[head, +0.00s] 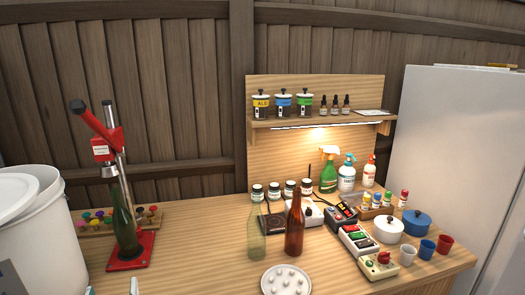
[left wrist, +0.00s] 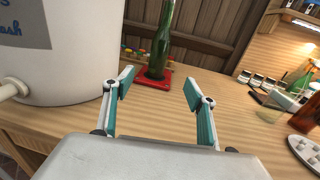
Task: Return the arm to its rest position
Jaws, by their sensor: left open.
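My left gripper (head: 112,290) shows only as two fingertips at the bottom edge of the head view. In the left wrist view the left gripper (left wrist: 158,88) has its teal-padded fingers spread wide, with nothing between them. Beyond the fingers, a green bottle (head: 122,222) stands upright on the red base of the bottle capper (head: 145,238). The green bottle (left wrist: 162,42) and the red base (left wrist: 152,84) also show in the left wrist view, apart from the fingers. My right gripper is in neither view.
A white bucket (head: 35,240) stands close on the left. A brown bottle (head: 294,228), a pale green bottle (head: 257,240) and a round white tray (head: 267,284) are to the right. Table space between the capper and these bottles is clear.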

